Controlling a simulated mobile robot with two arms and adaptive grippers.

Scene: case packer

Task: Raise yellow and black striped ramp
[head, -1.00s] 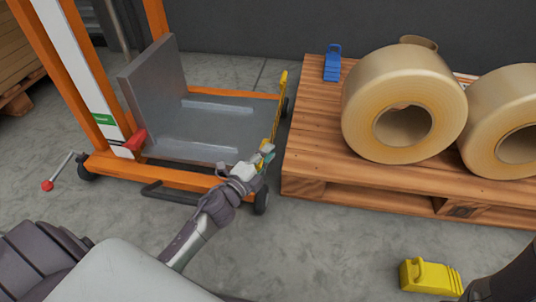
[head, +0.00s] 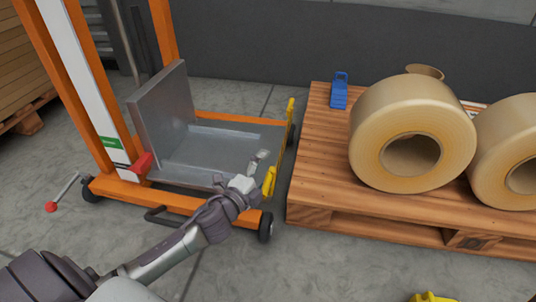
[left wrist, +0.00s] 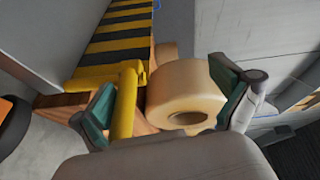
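The yellow and black striped ramp (head: 282,147) shows as a narrow yellow strip along the right edge of the lift's metal platform (head: 215,150). Its angle is hard to tell in the head view. In the left wrist view, the stripes of the ramp (left wrist: 112,42) face the camera, and a yellow bar (left wrist: 126,103) runs at its near end. My left gripper (head: 262,172) is at the near end of the ramp. In the left wrist view its fingers (left wrist: 165,105) are spread, with the bar between them, closer to the left finger. Contact cannot be told. My right gripper is out of view.
The orange lift (head: 190,204) has a red-knobbed crank (head: 52,206) at left. A wooden pallet (head: 318,150) close to the ramp's right carries large tape rolls (head: 365,140) and a blue block (head: 339,95). A yellow object (head: 432,298) lies on the floor at the bottom.

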